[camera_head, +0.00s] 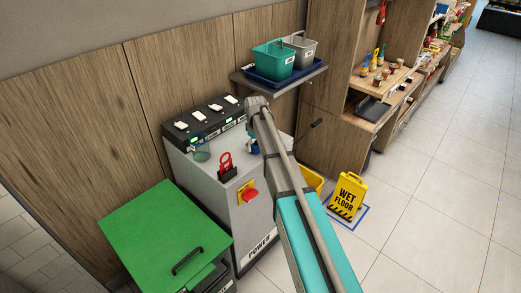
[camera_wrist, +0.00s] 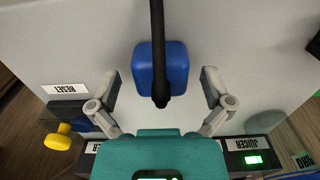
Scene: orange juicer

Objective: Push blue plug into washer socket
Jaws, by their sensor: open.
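The blue plug (camera_wrist: 177,68) is in the upper middle of the wrist view, with a black cable (camera_wrist: 158,35) running across it. My gripper (camera_wrist: 160,82) is open, with one finger on each side of the plug and visible gaps between. In the head view a small blue part, likely the plug (camera_head: 253,147), shows beside my arm above the grey cabinet top. A black panel (camera_head: 204,121) with several white switches and small labels runs along the cabinet's back. I cannot tell which socket is the washer's; in the wrist view one label reads JUICER (camera_wrist: 248,144).
A red-handled item (camera_head: 226,167) and a red switch (camera_head: 248,193) are on the grey cabinet (camera_head: 228,207). A green-lidded bin (camera_head: 155,225) stands at left, a shelf with baskets (camera_head: 273,60) behind, a wet-floor sign (camera_head: 347,195) at right.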

